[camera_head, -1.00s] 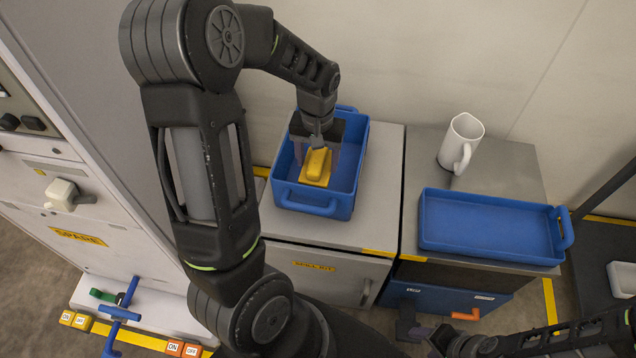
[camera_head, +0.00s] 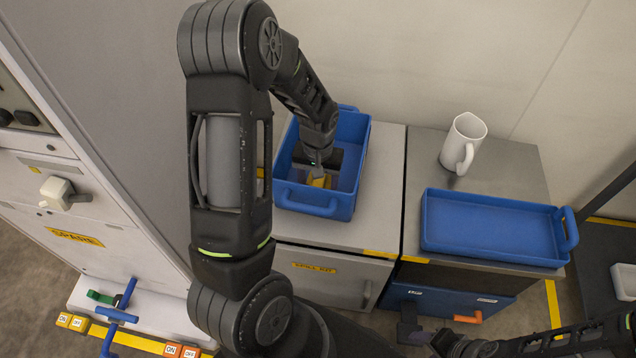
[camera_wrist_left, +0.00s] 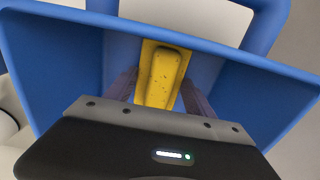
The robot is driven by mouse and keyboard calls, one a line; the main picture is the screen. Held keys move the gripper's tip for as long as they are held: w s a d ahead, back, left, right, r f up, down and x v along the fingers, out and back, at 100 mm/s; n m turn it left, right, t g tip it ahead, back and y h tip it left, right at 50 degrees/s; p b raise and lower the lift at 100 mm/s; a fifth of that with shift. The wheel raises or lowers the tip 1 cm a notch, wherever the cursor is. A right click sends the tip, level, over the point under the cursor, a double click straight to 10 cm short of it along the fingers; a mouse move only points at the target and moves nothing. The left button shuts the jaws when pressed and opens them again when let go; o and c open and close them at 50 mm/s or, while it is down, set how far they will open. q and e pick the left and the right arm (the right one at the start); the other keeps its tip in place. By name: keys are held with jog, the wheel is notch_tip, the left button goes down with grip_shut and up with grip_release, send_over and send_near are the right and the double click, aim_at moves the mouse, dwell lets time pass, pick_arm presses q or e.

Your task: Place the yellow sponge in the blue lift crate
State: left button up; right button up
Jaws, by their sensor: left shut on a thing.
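The blue lift crate (camera_head: 314,204) stands on the grey cabinet in the middle of the head view. My left gripper (camera_head: 320,172) reaches down inside the crate. It is shut on the yellow sponge (camera_head: 320,181), which is mostly hidden by the gripper in the head view. In the left wrist view the sponge (camera_wrist_left: 161,76) sits between the dark fingers, with the blue crate wall (camera_wrist_left: 60,60) around it. I cannot tell whether the sponge touches the crate floor. My right gripper (camera_head: 428,333) is at the bottom right, dark and partly cut off; its opening is unclear.
A blue tray (camera_head: 490,256) and a white mug (camera_head: 463,144) stand on the cabinet to the right. A blue drawer (camera_head: 452,299) with an orange handle is below. A tall grey machine (camera_head: 100,110) stands at the left.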

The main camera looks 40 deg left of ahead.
aim_at(318, 181)
pick_arm(q)
jog(key=shift+f, duration=0.15)
jog(key=o, duration=1.4)
jog(key=shift+r, duration=0.25)
notch_tip(318, 181, up, 12)
jog(key=shift+f+p, duration=0.1)
jog(key=shift+p, duration=0.85)
